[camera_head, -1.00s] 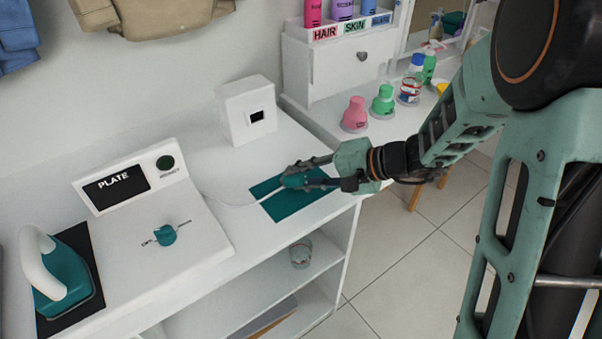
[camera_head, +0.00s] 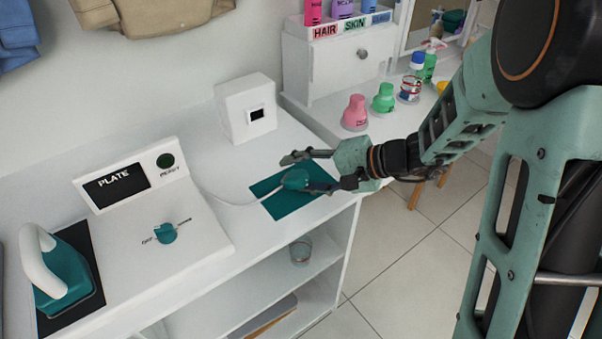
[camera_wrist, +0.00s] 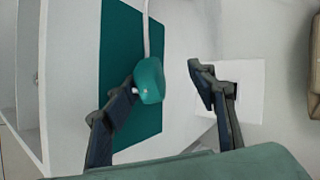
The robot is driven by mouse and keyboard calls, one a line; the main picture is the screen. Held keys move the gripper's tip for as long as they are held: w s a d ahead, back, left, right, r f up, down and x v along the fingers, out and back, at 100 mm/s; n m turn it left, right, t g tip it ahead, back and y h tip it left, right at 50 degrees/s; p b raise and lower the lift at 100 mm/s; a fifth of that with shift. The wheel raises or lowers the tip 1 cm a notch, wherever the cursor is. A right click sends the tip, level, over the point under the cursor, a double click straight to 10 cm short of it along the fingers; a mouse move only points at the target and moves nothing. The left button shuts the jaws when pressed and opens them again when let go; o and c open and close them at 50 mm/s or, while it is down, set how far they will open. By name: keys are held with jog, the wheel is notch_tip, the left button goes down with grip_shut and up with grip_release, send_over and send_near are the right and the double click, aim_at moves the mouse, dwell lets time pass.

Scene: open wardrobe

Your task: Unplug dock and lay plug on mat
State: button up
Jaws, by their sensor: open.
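The plug (camera_head: 296,178) is a rounded teal piece with a pale cord (camera_head: 232,202) running left towards the plate unit. It rests on or just over the teal mat (camera_head: 283,206); I cannot tell if it touches. My gripper (camera_head: 308,172) is open around the plug, with one finger on each side. In the wrist view the plug (camera_wrist: 149,80) is close to the left finger and well apart from the right one. The mat (camera_wrist: 118,45) lies under it. The dock, a white box (camera_head: 247,108) with a dark square socket (camera_head: 257,115), stands behind, with nothing in it.
The sloped plate unit (camera_head: 190,232) with a teal knob (camera_head: 165,233) is at left, beside a teal iron (camera_head: 62,272) on a black pad. The counter between unit and mat is mostly clear.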

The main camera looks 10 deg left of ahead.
dwell(0.3)
jog(key=d+r+p, duration=0.3)
jog(key=r, duration=0.4)
jog(key=shift+s+d+p, duration=0.2)
jog(key=shift+s+p, duration=0.15)
jog(key=shift+d+r, duration=0.1)
dwell(0.5)
